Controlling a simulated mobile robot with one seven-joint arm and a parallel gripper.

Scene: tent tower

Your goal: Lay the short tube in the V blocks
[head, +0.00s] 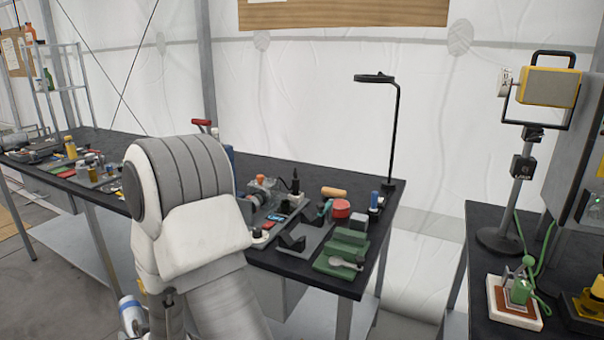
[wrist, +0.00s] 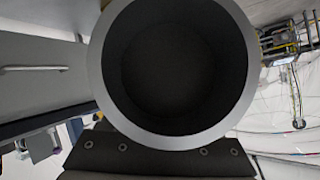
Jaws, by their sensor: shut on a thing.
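The short tube (wrist: 97,70) fills the middle of the wrist view, its round grey end rim facing the camera and its inside dark. My gripper (wrist: 158,153) shows below it as dark jaw parts with small screws, shut on the tube. The tube's far end is hidden. In the head view, a dark block with a V-shaped notch (head: 292,242) stands on a grey plate on the black bench; it looks like one of the V blocks. My arm covers part of the bench, and I cannot make out the gripper or tube there.
The black bench (head: 262,167) carries many small items. Near the notched block are a green tray (head: 335,262) with a spoon-like piece, a red round tin (head: 342,208) and a desk lamp (head: 391,135). Another bench (head: 480,225) stands at the right, with a floor gap between.

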